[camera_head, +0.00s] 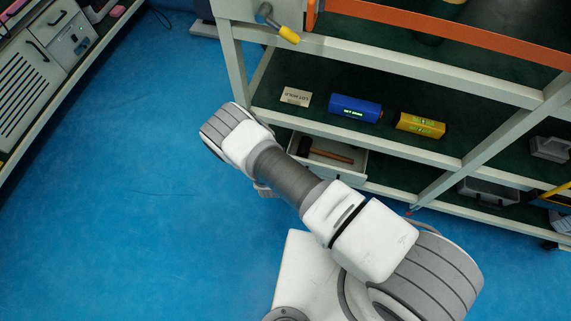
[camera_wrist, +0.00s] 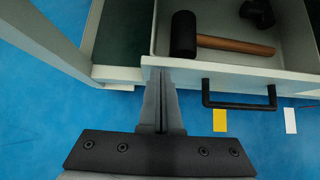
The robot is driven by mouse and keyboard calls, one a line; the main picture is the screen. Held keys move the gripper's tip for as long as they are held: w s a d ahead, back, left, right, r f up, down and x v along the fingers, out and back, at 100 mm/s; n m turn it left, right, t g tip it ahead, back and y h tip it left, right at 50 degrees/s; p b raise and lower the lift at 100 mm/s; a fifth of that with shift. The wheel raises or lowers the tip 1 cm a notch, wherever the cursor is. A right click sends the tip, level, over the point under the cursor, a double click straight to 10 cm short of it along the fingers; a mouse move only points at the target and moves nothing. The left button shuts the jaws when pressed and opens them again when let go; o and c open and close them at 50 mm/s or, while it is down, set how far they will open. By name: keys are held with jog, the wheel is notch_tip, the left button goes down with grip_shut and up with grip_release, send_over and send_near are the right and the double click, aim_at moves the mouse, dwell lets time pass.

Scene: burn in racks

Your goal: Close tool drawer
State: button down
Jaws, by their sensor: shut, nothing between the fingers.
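The tool drawer (camera_wrist: 225,71) is a pale grey drawer that stands open under the rack's shelf. It also shows in the head view (camera_head: 361,164), partly behind my arm. A mallet with a black head and a wooden handle (camera_wrist: 235,45) lies inside, with another dark object (camera_wrist: 258,12) behind it. The black bar handle (camera_wrist: 240,104) is on the drawer front. My gripper (camera_wrist: 162,78) is shut and empty, its fingertips at the left part of the drawer front, left of the handle. I cannot tell whether they touch it. My arm hides the gripper in the head view.
On the shelf above the drawer are a lot hold card (camera_head: 296,96), a blue block (camera_head: 355,108) and a yellow block (camera_head: 420,125). A rack post (camera_wrist: 60,38) stands left of my gripper. Blue floor (camera_head: 130,200) is clear to the left.

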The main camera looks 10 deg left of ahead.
jog(key=shift+w, duration=0.6)
jog(key=shift+w+r, duration=0.15)
